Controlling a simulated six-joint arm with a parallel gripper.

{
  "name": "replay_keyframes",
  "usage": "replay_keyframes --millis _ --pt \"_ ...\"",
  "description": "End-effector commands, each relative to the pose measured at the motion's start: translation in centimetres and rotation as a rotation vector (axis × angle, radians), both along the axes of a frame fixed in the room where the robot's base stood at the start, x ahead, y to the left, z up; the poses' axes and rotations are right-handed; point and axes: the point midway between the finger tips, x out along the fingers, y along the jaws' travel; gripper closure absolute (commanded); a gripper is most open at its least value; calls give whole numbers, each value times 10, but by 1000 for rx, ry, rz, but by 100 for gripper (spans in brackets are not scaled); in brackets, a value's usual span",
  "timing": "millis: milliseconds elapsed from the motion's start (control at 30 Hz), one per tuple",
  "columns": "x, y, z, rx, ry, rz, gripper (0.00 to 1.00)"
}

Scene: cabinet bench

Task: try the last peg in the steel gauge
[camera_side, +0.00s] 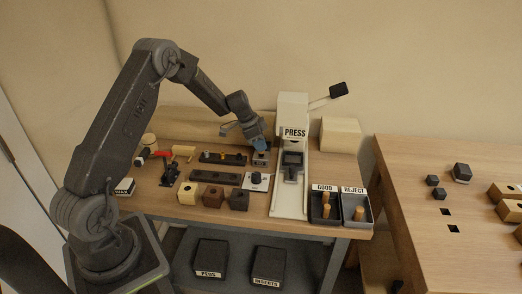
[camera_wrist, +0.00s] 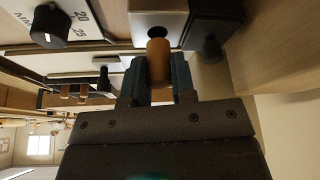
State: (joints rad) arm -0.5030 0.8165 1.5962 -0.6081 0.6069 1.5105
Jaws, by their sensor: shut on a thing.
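My gripper (camera_side: 259,144) is shut on a tan wooden peg (camera_wrist: 158,62), which shows between the two fingers in the wrist view. The steel gauge (camera_wrist: 172,19) is a pale metal block with a dark round hole. The peg's end overlaps the lower edge of that hole in the wrist view; I cannot tell whether it has entered. In the side view the gauge (camera_side: 260,160) stands right below my gripper, left of the press, and the peg is hidden there.
The press (camera_side: 293,130) stands close to the right of my gripper. A dark rack (camera_side: 215,177), a dial device (camera_side: 257,181) and several drilled blocks (camera_side: 212,195) lie in front.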

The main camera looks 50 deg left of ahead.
Motion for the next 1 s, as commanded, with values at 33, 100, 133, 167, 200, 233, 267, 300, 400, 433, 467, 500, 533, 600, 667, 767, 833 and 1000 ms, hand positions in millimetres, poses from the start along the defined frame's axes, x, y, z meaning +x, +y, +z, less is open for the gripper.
replay_keyframes --millis 33,100,133,167,200,233,267,300,400,433,467,500,533,600,667,767,833,1000 --pt "0 0 4 1 -2 1 98" --pt "0 1 8 1 -3 2 98" --pt "0 1 10 1 -3 2 98" --pt "0 1 12 2 -2 2 98" --pt "0 1 14 2 -2 1 98" --pt "0 1 16 2 -2 1 98" --pt "0 1 17 1 -2 1 98" --pt "0 1 20 1 -2 1 98" --pt "1 1 26 1 -3 2 98" --pt "1 1 28 1 -3 2 98" --pt "1 1 29 1 -3 1 98" --pt "1 1 31 1 -3 1 98" --pt "0 1 33 1 -3 1 98" --pt "0 1 35 1 -2 1 98" --pt "0 1 37 1 -2 2 98" --pt "0 1 38 1 -2 2 98" --pt "0 1 38 1 -2 2 98" --pt "0 1 39 1 -2 2 98"
